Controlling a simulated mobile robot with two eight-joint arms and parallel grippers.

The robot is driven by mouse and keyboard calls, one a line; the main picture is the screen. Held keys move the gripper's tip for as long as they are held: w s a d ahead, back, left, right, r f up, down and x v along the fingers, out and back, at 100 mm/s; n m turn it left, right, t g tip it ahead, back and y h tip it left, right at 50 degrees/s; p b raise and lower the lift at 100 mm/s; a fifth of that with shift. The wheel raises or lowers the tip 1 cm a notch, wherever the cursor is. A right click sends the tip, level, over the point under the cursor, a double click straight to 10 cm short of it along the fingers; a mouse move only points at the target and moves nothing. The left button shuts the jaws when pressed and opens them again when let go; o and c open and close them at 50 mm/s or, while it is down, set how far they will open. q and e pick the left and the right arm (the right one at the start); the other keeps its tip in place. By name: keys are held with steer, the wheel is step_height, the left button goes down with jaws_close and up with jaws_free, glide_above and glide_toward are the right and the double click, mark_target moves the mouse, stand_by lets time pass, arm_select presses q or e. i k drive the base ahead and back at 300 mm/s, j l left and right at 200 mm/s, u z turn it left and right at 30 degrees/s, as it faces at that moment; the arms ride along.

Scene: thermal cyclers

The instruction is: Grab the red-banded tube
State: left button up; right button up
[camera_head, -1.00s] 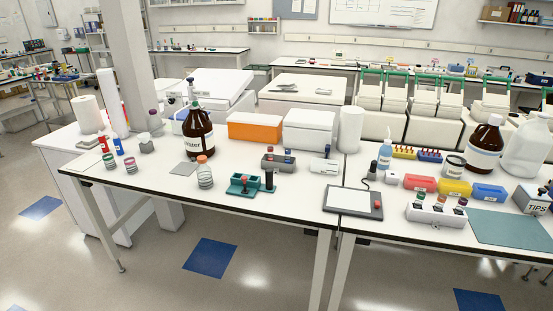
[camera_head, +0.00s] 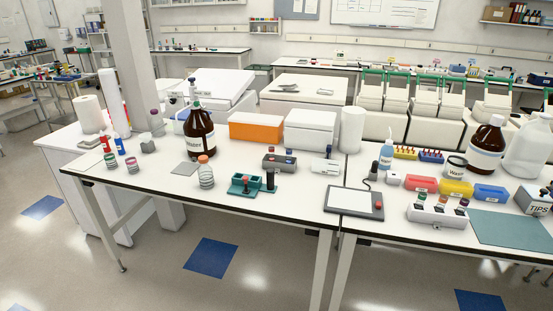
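Neither of my grippers is in view. No band can be made out clearly on any tube at this size. A small upright red item (camera_head: 106,144), perhaps a tube, stands at the left end of the bench beside a blue one (camera_head: 119,145). A white rack (camera_head: 428,216) on the right holds a few short tubes with coloured tops, one of them reddish (camera_head: 463,203). A teal holder (camera_head: 238,190) near the front middle has a red knob or cap on it.
A brown bottle (camera_head: 200,135) and an orange-capped jar (camera_head: 205,175) stand left of the teal holder. A flat pad device (camera_head: 374,212) lies at the bench seam. Red, yellow and blue boxes (camera_head: 489,193) sit behind the white rack.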

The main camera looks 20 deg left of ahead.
mark_target(271, 156)
steer(key=i+j+z, duration=0.5)
steer(key=j, duration=0.25)
steer(key=i+j+z, duration=0.15)
steer(key=j, duration=0.2)
steer(key=i+j+z, duration=0.15)
steer(key=j, duration=0.25)
steer(key=i+j+z, duration=0.1)
steer(key=j, duration=0.35)
steer(key=i+j+z, duration=0.15)
steer(key=j, duration=0.25)
steer(key=i, duration=0.05)
